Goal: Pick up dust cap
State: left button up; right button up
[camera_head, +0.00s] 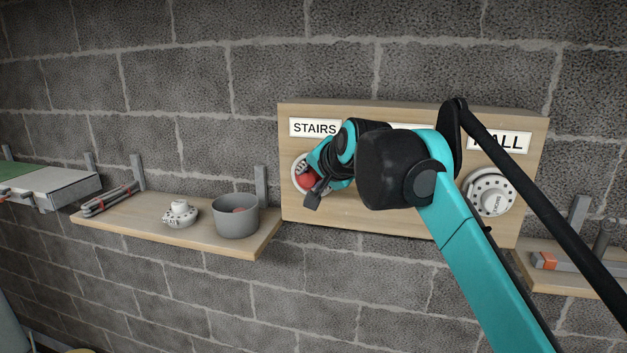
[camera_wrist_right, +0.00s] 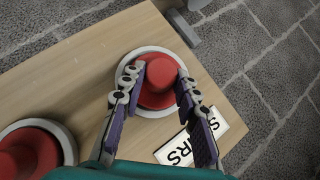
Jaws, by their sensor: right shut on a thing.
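A red dust cap (camera_head: 308,181) sits in a white round base on the wooden board, under the STAIRS label. In the right wrist view the same cap (camera_wrist_right: 158,82) shows between the two fingers of my right gripper (camera_wrist_right: 160,88). In the head view my right gripper (camera_head: 314,185) is at the cap, its fingers shut on the cap's sides. The cap is still within its white ring. My left gripper is not in view.
A second red cap (camera_wrist_right: 28,155) is on the board. My arm hides the board's middle. A white HALL-side detector (camera_head: 490,193) is at right. The left shelf (camera_head: 130,218) holds a grey pot (camera_head: 236,217), a white detector (camera_head: 180,214) and bars.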

jog(key=s+a+r, duration=0.1)
jog(key=s+r, duration=0.1)
jog(key=s, duration=0.2)
jog(key=s+a+r, duration=0.1)
jog(key=s+r, duration=0.1)
jog(key=s, duration=0.2)
jog(key=s+a+r, duration=0.1)
jog(key=s+r, duration=0.1)
jog(key=s, duration=0.2)
jog(key=shift+a+r, duration=0.15)
jog(key=shift+r, duration=0.15)
jog(key=shift+c, duration=0.6)
jog(key=s+a, duration=0.2)
jog(key=s, duration=0.5)
jog(key=shift+s+r, duration=0.15)
